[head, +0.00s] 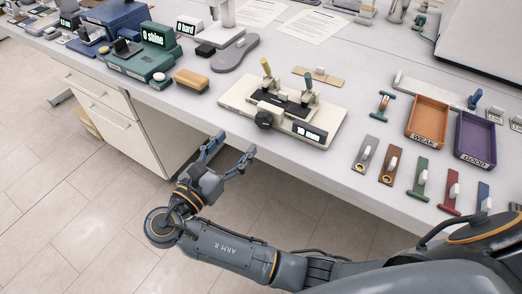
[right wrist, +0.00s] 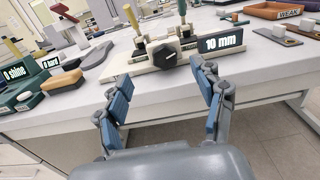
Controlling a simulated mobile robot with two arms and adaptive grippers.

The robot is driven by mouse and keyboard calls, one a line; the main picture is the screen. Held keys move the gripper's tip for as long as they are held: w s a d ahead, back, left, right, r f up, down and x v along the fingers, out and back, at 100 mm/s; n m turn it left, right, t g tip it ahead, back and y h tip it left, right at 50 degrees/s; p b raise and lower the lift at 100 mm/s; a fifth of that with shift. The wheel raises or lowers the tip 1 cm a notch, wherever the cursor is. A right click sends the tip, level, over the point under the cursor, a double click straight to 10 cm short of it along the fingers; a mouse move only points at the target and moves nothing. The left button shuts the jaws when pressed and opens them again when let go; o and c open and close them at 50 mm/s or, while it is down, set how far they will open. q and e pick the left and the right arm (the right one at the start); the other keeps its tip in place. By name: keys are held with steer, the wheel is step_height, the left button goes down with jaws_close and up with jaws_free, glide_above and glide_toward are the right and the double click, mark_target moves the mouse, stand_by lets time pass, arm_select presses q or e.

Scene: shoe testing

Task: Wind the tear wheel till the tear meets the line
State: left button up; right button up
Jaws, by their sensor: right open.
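The tear tester is a cream base (head: 238,95) at the table's front edge, with two upright clamps, one yellow-handled (head: 266,68) and one green-handled (head: 308,85). Its black tear wheel (head: 264,119) is on the front face; it also shows in the right wrist view (right wrist: 164,56). The display (head: 309,132) beside the wheel reads 10 mm (right wrist: 220,43). A dark strip lies between the clamps; the tear and line are too small to make out. My right gripper (head: 232,146) is open and empty, in front of the table edge, short of the wheel and apart from it. My left gripper is not in view.
An orange WEAK tray (head: 427,101) and a purple GOOD tray (head: 475,121) stand at right, with several coloured tagged strips before them. A tan block (head: 191,80) and a green device reading 0 shine (head: 158,37) are at left. The floor side before the wheel is clear.

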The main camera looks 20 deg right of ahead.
mark_target(262, 122)
steer(key=shift+n, duration=0.5)
steer(key=x, duration=0.3)
steer(key=f+x, duration=0.1)
steer(key=x, duration=0.3)
steer(key=f+b+x, duration=0.1)
steer(key=x, duration=0.2)
steer(key=shift+d+f, duration=0.1)
steer(key=shift+d, duration=0.1)
steer(key=shift+w+d, duration=0.4)
steer(key=shift+d, duration=0.05)
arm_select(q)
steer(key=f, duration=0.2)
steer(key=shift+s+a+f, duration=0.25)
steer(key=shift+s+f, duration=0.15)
arm_select(e)
steer(key=c, duration=1.1)
